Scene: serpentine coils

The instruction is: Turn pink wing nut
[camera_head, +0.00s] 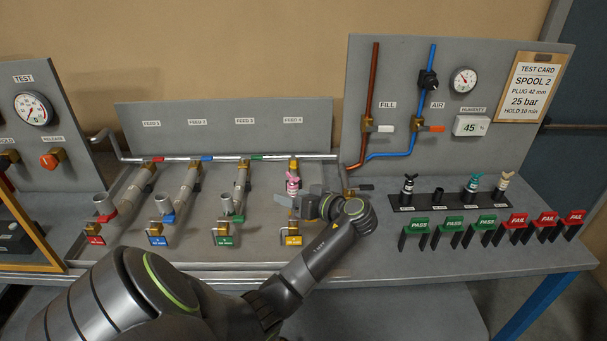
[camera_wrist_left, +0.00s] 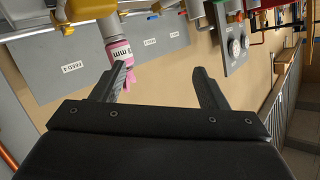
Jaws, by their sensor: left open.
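The pink wing nut (camera_head: 292,183) sits at the lower end of the FEED 4 pipe in the head view, above a yellow-tagged valve (camera_head: 291,238). In the left wrist view, the pink plug and wing nut (camera_wrist_left: 121,52) show at the upper left, partly behind the left-hand finger. My left gripper (camera_head: 296,204) is just below and to the right of the nut in the head view. Its fingers (camera_wrist_left: 158,80) are open and nothing is gripped between them. Whether a finger touches the nut I cannot tell. My right gripper is not in view.
Other feed pipes with red (camera_head: 95,239), blue (camera_head: 157,240) and green (camera_head: 224,240) tags stand left. A black rack (camera_head: 424,207) of plugs and several PASS and FAIL tags (camera_head: 517,222) are on the right. The gauge panel (camera_head: 400,80) stands behind.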

